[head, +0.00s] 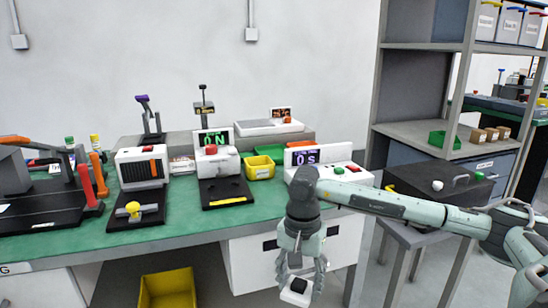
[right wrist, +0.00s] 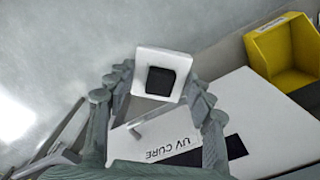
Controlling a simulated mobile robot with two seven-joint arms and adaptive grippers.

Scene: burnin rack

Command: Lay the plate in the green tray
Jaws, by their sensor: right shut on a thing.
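A small white plate (head: 291,298) with a black square on it is held between the fingers of my right gripper (head: 299,284). The gripper points down in front of the bench, below the bench top. In the right wrist view the plate (right wrist: 143,72) sits at the fingertips, a finger on each side. My left gripper is not in view.
A green-topped bench (head: 180,234) carries several devices and a small yellow bin (head: 260,167). A yellow crate (head: 168,290) is on the floor. A dark box (head: 440,180) on a grey stand lies below the shelf. Small brown boxes (head: 491,134) stand right of the tray.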

